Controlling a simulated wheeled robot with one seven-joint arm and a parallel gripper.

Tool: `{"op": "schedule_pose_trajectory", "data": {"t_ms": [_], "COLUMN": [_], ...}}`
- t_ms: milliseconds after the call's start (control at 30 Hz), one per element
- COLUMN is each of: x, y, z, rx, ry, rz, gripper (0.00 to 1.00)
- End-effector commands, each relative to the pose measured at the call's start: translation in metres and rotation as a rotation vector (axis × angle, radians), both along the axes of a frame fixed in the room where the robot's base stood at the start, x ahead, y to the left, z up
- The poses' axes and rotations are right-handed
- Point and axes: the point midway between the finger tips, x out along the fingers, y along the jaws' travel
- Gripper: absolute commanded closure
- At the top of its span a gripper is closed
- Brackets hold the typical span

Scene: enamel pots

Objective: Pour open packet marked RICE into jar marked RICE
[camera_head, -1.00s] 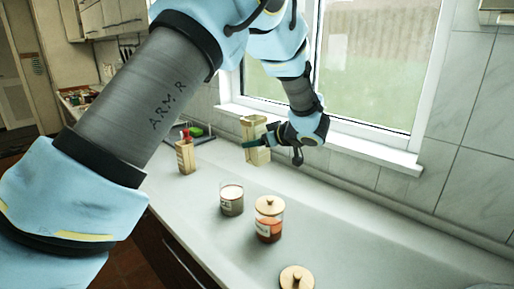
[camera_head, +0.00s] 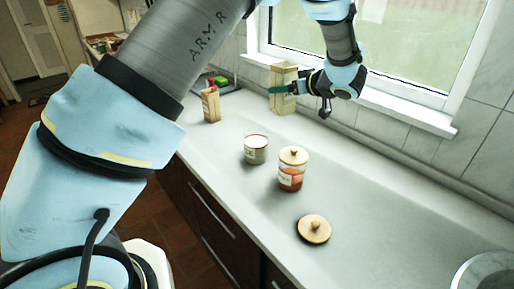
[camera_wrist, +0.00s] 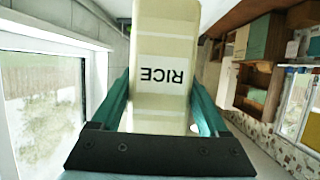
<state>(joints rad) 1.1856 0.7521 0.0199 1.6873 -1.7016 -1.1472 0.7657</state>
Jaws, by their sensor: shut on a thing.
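My gripper (camera_head: 282,90) is shut on a pale packet (camera_head: 285,74), with one finger on each side of it. In the wrist view the packet (camera_wrist: 165,40) shows a white label reading RICE, upside down in the picture. The packet looks upright near the window sill, at the back of the counter; I cannot tell whether its base is clear of the counter. Its opening is not clearly seen. An open glass jar (camera_head: 256,150) with pale contents stands on the counter, in front of and below the packet; its label is too small to read.
A lidded jar (camera_head: 292,172) with orange contents stands right of the open jar. A loose wooden lid (camera_head: 314,230) lies nearer on the counter. Another packet (camera_head: 211,105) with a red top stands at the left. A metal sink or bowl (camera_head: 485,272) shows at lower right.

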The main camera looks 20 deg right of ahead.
Motion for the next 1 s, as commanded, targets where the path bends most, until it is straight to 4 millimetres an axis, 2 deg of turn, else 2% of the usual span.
{"op": "schedule_pose_trajectory", "data": {"t_ms": [33, 233, 500, 633, 767, 867, 1000], "x": [0.0, 0.0, 0.001, 0.013, 0.046, 0.078, 0.119], "y": [0.0, 0.0, 0.0, 0.012, 0.048, 0.088, 0.153], "z": [0.001, 0.001, 0.001, -0.003, -0.015, -0.029, -0.053], "rx": [-0.001, -0.001, -0.001, 0.0, 0.002, 0.003, 0.004], "ry": [-0.001, -0.001, -0.001, -0.002, -0.001, 0.002, 0.003], "rz": [0.0, 0.0, 0.0, 0.011, 0.036, 0.052, 0.053], "gripper": [0.77, 0.99, 1.0, 1.0, 1.0, 1.0, 1.0]}}
